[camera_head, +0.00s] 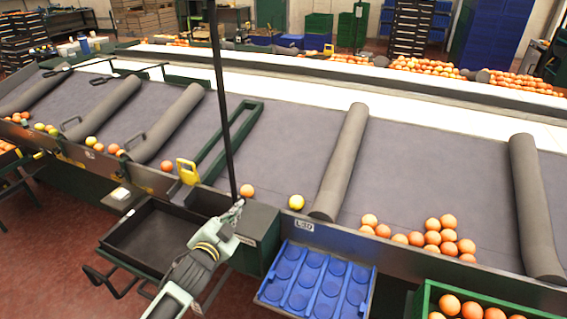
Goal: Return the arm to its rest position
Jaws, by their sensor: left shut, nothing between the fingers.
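My left arm comes in from the bottom, and my left gripper (236,208) is at its upper end, close to the front edge of the sorting table. The gripper is shut and holds nothing. It is above the right side of a black tray, in front of the dark post. One orange (247,190) lies on the table just beyond the gripper, and a yellowish fruit (296,202) lies to its right. My right gripper is not in view.
A blue tray (268,293) with round hollows hangs at the front, right of the gripper. A black tray (112,243) is to the left. Padded rollers (343,160) divide the sorting table (285,150). Several oranges (432,238) lie at right, above a green crate (420,300).

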